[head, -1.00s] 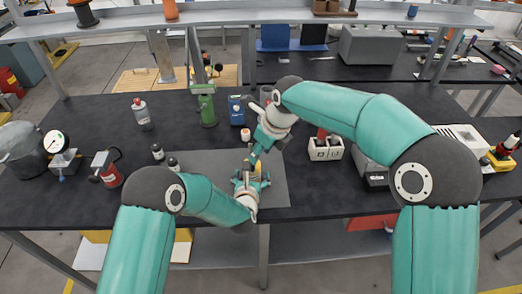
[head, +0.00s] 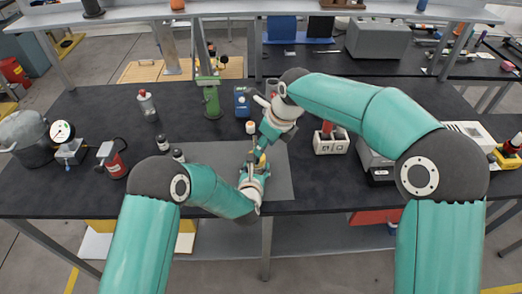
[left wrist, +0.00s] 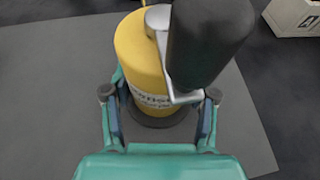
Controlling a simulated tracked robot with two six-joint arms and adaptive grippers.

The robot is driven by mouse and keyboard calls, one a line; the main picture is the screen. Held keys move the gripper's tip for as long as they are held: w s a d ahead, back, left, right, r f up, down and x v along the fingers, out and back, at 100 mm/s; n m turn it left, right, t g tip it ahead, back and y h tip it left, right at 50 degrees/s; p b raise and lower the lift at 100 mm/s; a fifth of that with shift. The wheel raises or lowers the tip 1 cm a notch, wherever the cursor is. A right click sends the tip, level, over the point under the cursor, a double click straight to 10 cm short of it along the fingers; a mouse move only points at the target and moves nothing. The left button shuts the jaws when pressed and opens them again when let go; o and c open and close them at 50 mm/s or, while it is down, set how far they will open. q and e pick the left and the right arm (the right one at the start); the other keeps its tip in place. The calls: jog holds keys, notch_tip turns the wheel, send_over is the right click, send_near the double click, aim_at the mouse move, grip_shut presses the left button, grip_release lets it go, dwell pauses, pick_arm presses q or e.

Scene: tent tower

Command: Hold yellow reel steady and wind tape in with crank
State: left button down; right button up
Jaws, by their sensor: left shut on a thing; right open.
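The yellow reel (left wrist: 142,62) stands on the grey mat, with dark lettering and a dark base. A silver crank arm (left wrist: 163,50) with a thick black handle (left wrist: 208,42) sits on its top right. My left gripper (left wrist: 160,112) is shut on the reel, one finger on each side of its lower part. In the head view the reel (head: 262,158) is mostly hidden by my grippers. My right gripper (head: 262,150) is open, pointing down just above the reel. Its fingertips are too small to tell whether they touch the crank. I cannot make out the tape.
The grey mat (head: 213,155) lies on the black bench (head: 85,185). A white socket box (head: 331,146) is to the right. The mat left of the reel is mostly clear.

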jog(key=s+a+m+g+y, duration=0.2)
jog(key=s+a+m+y, duration=0.1)
jog(key=m, duration=1.5)
jog(key=s+a+m+g+y, duration=0.2)
jog(key=s+a+m, duration=0.1)
jog(key=m, duration=1.5)
jog(key=w+d+f+n+t+y, duration=0.2)
jog(key=w+d+n+y, duration=0.1)
jog(key=d, duration=0.4)
jog(key=w+d+f+n+t+y, duration=0.2)
jog(key=d+n, duration=0.1)
jog(key=d, duration=0.4)
jog(key=x, duration=1.1)
jog(key=shift+w+a+r, duration=0.3)
jog(key=shift+w+a, duration=0.05)
